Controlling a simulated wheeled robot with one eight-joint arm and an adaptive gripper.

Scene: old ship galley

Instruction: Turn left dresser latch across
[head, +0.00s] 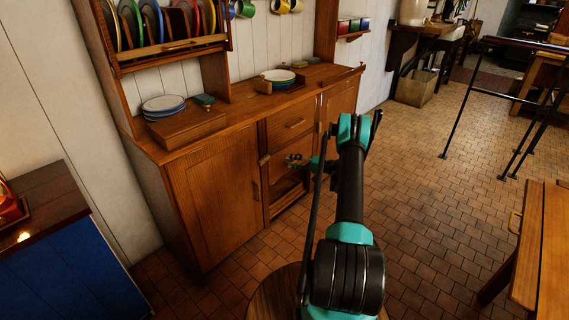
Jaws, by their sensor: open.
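The wooden dresser (215,190) stands against the white plank wall. Its left latch (264,159), a small wooden turn piece, sits at the upper right edge of the closed left door, beside the drawer column. It is too small to tell its exact angle. A second small latch (320,127) shows farther right, by the right door. My gripper (294,161) is open and empty, in front of the middle column just right of the left latch. It looks apart from the latch, though the depth is hard to judge. My arm hides part of the dresser's lower right.
A blue cabinet (75,265) stands at the near left. A wooden table (543,245) is at the right edge, with a dark metal rail (462,105) behind it. Stacked plates (163,103) rest on the dresser top. Tiled floor (420,210) is clear to the right.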

